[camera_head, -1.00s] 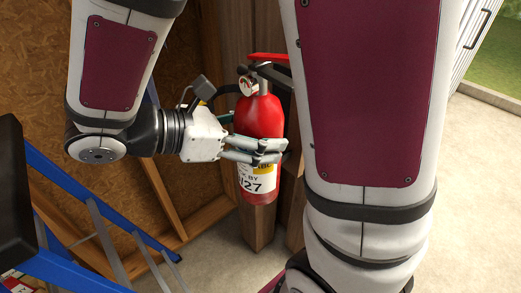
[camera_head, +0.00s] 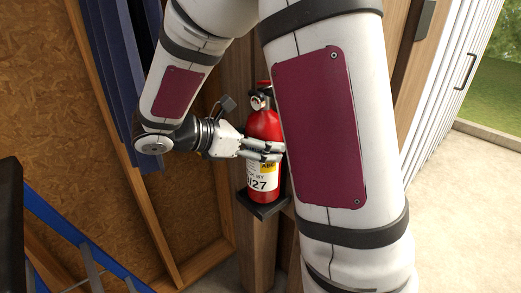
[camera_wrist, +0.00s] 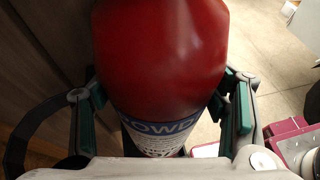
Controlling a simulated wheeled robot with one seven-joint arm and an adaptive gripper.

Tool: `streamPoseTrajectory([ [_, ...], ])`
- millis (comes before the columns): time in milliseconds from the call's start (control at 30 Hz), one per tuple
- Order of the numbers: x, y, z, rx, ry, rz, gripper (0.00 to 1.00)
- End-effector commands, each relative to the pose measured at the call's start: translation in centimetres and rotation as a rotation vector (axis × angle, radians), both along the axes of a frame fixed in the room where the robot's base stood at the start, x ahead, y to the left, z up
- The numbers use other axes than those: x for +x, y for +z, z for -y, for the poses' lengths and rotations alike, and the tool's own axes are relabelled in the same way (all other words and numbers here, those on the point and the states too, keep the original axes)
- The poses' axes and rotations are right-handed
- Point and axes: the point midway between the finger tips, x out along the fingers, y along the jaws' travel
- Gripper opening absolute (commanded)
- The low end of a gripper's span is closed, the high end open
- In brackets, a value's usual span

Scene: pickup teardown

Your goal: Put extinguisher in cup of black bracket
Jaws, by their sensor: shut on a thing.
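The red extinguisher (camera_head: 265,124) is upright in the head view, with a white and yellow label and its black and red valve on top. My gripper (camera_head: 268,151) is shut around its middle from the left. The black bracket (camera_head: 264,211) is on the wooden post, and its cup is directly under the extinguisher's base. The base hides the inside of the cup, so I cannot tell whether it rests in it or is just above. In the wrist view, the red body (camera_wrist: 160,50) fills the space between my green-padded fingers. My forearm hides the right side of the bracket.
The wooden post (camera_head: 257,255) stands behind the bracket. A chipboard wall (camera_head: 105,130) with timber studs is on the left, with blue ladder rails (camera_head: 60,225) at lower left. A white corrugated door (camera_head: 450,70) and open concrete floor (camera_head: 465,210) are on the right.

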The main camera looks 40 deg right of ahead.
Motion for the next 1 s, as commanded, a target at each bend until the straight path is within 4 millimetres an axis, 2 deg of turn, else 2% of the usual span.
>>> streamPoseTrajectory([
  [333,1.5,-0.1,1.6,-0.005,-0.002,0.001,0.06],
  [600,1.3,-3.0,1.5,-0.005,-0.001,0.001,0.06],
  [1000,1.4,-3.4,1.5,-0.006,0.0,0.003,0.06],
])
